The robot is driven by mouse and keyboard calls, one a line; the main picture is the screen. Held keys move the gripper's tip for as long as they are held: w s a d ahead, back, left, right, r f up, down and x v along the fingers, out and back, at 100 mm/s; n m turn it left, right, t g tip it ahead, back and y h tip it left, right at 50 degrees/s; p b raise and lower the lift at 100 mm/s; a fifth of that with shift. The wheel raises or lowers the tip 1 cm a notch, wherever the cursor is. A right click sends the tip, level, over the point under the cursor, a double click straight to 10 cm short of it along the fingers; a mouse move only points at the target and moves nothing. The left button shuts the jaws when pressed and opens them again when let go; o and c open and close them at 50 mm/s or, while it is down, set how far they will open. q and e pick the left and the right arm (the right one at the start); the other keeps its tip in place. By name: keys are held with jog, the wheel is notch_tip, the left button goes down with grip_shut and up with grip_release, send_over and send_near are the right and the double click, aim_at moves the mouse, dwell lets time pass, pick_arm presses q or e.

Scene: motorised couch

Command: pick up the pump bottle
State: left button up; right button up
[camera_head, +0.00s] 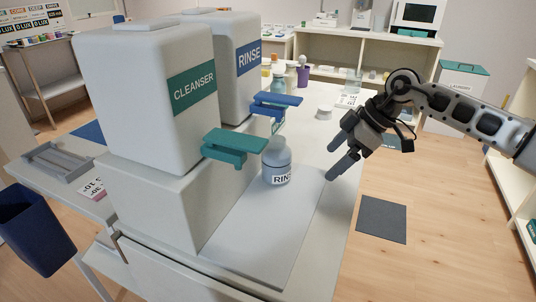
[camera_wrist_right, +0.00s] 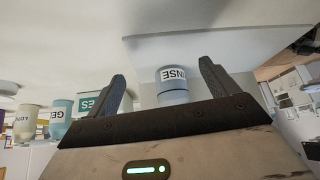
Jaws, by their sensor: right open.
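A pale blue-grey bottle (camera_head: 277,163) with a white label reading "RIN…" stands upright on the white board under the teal lever. My left gripper is not in view.
A blue lever (camera_head: 278,99) juts from the rinse tank (camera_head: 238,65) behind. Several bottles and a purple cup (camera_head: 303,76) stand farther back. The board's front (camera_head: 262,235) is clear.

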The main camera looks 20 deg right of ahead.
aim_at(288, 149)
jog(key=w+a, duration=0.1)
jog(key=a, duration=0.1)
jog(key=w+a, duration=0.2)
jog(key=w+a+p, duration=0.1)
jog(key=a, duration=0.2)
jog(key=shift+w+r, duration=0.15)
jog(key=shift+w, duration=0.1)
jog(key=w+a, duration=0.1)
jog(key=w+a+f, duration=0.1)
jog(key=shift+a+f, duration=0.3)
jog(key=shift+w+a+f, duration=0.15)
jog(key=shift+w+f, duration=0.05)
jog(key=shift+f, duration=0.35)
jog(key=c, duration=1.2)
jog(key=shift+c, duration=0.5)
jog(key=shift+r+p, duration=0.15)
jog(key=shift+p, duration=0.25)
